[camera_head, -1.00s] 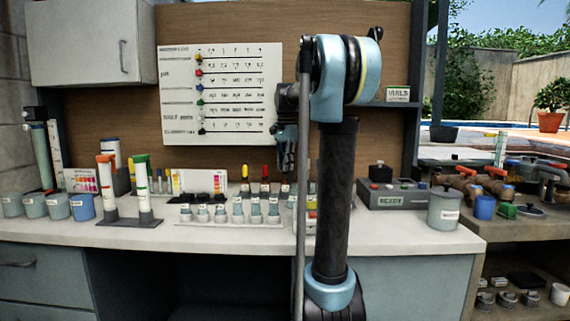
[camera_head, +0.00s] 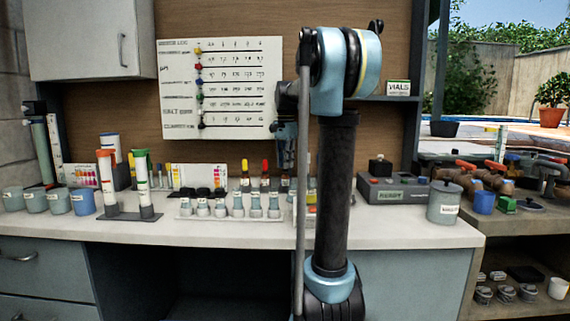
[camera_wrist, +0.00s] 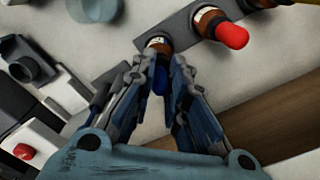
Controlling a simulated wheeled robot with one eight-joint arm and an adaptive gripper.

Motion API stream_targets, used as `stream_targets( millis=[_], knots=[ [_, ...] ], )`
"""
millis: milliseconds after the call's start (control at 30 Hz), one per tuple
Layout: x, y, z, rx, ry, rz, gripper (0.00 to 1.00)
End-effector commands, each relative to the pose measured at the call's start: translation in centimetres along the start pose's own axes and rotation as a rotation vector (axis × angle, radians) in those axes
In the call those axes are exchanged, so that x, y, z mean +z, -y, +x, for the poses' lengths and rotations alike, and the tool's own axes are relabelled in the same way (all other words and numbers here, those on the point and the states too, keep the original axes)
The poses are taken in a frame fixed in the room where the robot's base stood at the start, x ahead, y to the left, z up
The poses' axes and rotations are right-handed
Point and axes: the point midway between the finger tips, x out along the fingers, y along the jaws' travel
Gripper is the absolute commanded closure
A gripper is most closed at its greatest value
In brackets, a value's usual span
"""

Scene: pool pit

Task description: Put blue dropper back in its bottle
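The blue dropper (camera_wrist: 159,80) shows as a dark blue bulb between the two fingers of my gripper (camera_wrist: 164,66) in the wrist view. The fingers appear closed on both sides of the bulb. A brown bottle with a white label (camera_wrist: 158,44) is just beyond the fingertips, in line with the bulb. Its mouth is largely hidden, so I cannot tell how far in the dropper sits. In the head view my gripper (camera_head: 286,163) points down over the back of the counter, partly behind my arm, and the blue dropper is hidden there.
A red-topped dropper bottle (camera_wrist: 232,36) stands close beside in the same grey rack (camera_wrist: 182,26). A yellow-topped one (camera_head: 245,170) is further left. Several lidded vials (camera_head: 238,205) stand in front. A grey device (camera_head: 395,191) is right of my arm.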

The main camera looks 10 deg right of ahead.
Motion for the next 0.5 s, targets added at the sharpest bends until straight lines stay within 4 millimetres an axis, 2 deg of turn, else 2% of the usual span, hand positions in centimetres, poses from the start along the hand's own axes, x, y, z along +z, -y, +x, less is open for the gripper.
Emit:
stream_targets(
  millis=[500],
  knots=[
    [-0.01,0.01,0.49,0.000,0.000,0.000,0.91]
  ],
)
